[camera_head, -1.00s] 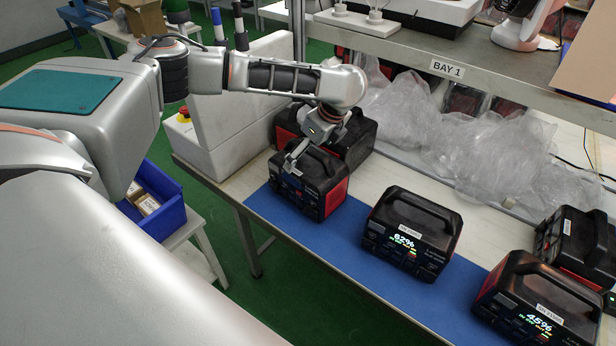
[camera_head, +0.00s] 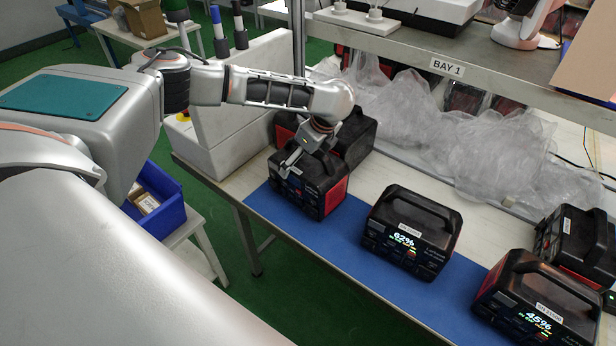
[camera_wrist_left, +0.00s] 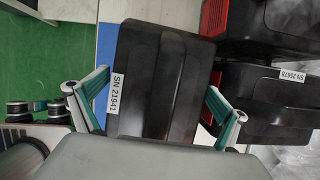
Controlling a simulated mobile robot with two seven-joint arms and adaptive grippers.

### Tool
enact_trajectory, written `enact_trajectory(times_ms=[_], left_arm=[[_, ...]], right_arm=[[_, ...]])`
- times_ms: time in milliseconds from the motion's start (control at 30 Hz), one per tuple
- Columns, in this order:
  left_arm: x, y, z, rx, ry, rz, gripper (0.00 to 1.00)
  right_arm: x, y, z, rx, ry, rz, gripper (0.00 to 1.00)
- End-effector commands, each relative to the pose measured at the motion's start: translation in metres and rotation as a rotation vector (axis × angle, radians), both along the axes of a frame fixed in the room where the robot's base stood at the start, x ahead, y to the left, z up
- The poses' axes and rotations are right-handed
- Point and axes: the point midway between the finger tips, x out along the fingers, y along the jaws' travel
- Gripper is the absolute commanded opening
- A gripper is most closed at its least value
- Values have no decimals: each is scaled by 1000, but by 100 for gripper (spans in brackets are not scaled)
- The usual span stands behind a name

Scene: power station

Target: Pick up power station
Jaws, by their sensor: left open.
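Several black and red power stations stand on the bench. One stands at the left end of the blue mat (camera_head: 350,236); this power station (camera_head: 322,192) is under my left gripper (camera_head: 289,166). In the left wrist view the power station (camera_wrist_left: 150,85), labelled SN 21941, lies between the two spread fingers of the left gripper (camera_wrist_left: 158,108). The fingers are open on either side of its top; I cannot tell whether they touch it. A middle power station (camera_head: 410,235) shows 62%, and a right one (camera_head: 537,300) shows 45%. My right gripper is not in view.
Another power station (camera_head: 357,140) stands close behind the left one. One more (camera_head: 575,240) stands at the back right. Crumpled clear plastic (camera_head: 440,130) lies along the back under the BAY 1 shelf (camera_head: 480,75). A white block (camera_head: 210,150) stands at the bench's left end.

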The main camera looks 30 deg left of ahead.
Motion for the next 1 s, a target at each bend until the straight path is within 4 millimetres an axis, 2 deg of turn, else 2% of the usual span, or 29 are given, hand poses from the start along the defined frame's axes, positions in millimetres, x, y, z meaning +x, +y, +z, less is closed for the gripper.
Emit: enact_trajectory(times_ms=[467,567,700,733,1000], left_arm=[[0,0,-3,0,0,0,100],[0,0,-3,0,0,0,77],[0,0,-3,0,0,0,40],[0,0,-3,0,0,0,34],[3,0,2,2,-9,0,34]], right_arm=[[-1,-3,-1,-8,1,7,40],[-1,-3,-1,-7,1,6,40],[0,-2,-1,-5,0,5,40],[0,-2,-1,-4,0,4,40],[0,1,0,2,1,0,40]])
